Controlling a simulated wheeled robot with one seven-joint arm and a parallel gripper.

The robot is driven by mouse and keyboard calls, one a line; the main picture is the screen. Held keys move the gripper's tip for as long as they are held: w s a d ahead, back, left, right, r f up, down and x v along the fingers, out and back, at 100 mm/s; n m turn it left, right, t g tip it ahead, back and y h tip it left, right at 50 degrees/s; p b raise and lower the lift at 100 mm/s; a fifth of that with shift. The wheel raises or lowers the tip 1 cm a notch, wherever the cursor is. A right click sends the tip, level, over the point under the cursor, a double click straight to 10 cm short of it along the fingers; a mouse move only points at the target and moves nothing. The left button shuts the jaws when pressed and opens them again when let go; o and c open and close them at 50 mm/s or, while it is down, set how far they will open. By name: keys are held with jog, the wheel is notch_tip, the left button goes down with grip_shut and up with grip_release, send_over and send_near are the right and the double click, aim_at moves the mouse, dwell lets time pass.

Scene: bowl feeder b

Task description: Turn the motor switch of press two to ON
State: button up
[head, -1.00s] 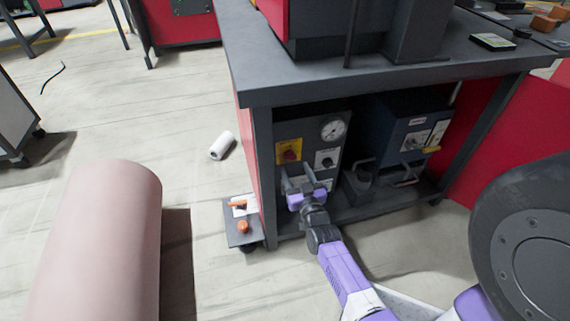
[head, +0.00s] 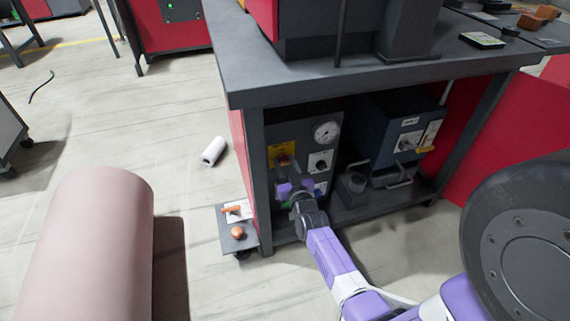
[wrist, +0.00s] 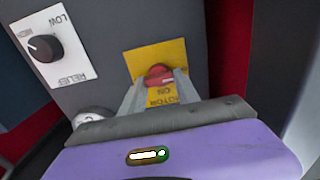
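The motor switch is a red knob (wrist: 158,75) on a yellow plate (wrist: 140,56) on a grey panel. The plate's lettering, MOTOR and ON, appears upside down in the wrist view. In the head view the yellow plate (head: 274,153) is on the grey unit under the bench, partly hidden by my gripper (head: 285,176). In the wrist view, my gripper's two fingers (wrist: 157,84) stand apart, one on each side of the red knob. I cannot tell whether they touch it.
A RELIEF dial (wrist: 43,47) is beside the switch. A round gauge (head: 326,131) sits above it on the grey unit (head: 297,131). A blue unit (head: 385,126) stands to the right. A pink cylinder (head: 85,245) stands left.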

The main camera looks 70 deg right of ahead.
jog(key=shift+m, duration=0.4)
grip_shut()
jog(key=m+b, duration=0.1)
jog(key=m, duration=0.2)
jog(key=shift+f+m, duration=0.1)
jog(key=shift+m, duration=0.3)
jog(key=m+b, duration=0.2)
jog(key=m, duration=0.7)
jog(key=shift+s+b, duration=0.15)
jog(key=shift+b, duration=0.25)
jog(key=shift+d+f+m+b, duration=0.1)
jog(key=shift+m+b, duration=0.3)
jog(key=shift+m, duration=1.6)
jog(key=shift+s, duration=0.1)
jog(key=o, duration=1.2)
grip_release()
jog(key=shift+o, duration=0.2)
